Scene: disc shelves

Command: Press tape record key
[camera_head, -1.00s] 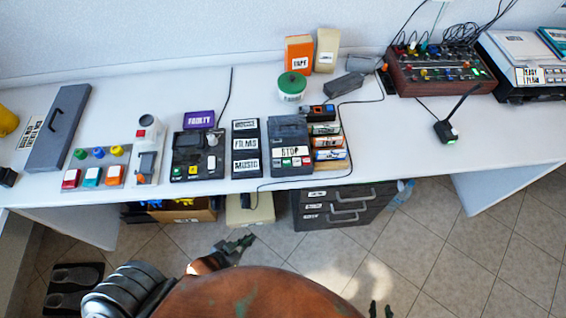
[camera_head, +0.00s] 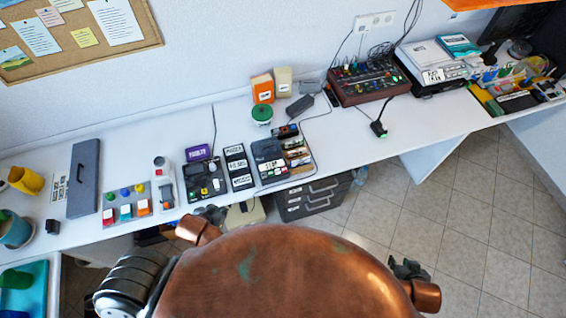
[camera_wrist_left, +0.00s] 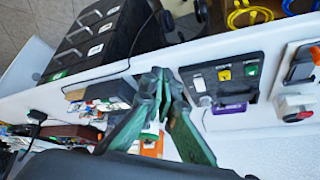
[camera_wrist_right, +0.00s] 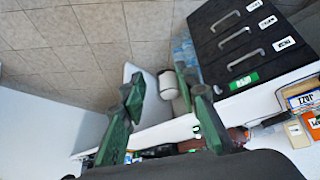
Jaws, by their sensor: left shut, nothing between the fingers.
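Which key is the record key is too small to read. My left gripper (camera_head: 212,212) is at the desk's front edge, left of the recorder and apart from it. In the left wrist view its fingers (camera_wrist_left: 164,76) are together and empty, and they hide much of the desk behind. My right gripper (camera_head: 408,268) is away from the desk, low on the right; its fingers stand apart in the right wrist view (camera_wrist_right: 158,90).
Beside the recorder are a black label rack (camera_head: 239,167), the FAULTY-tagged device (camera_head: 204,180) and cassettes (camera_head: 297,153). A button panel (camera_head: 126,206) stands further left. Dark drawers (camera_head: 312,198) are under the desk.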

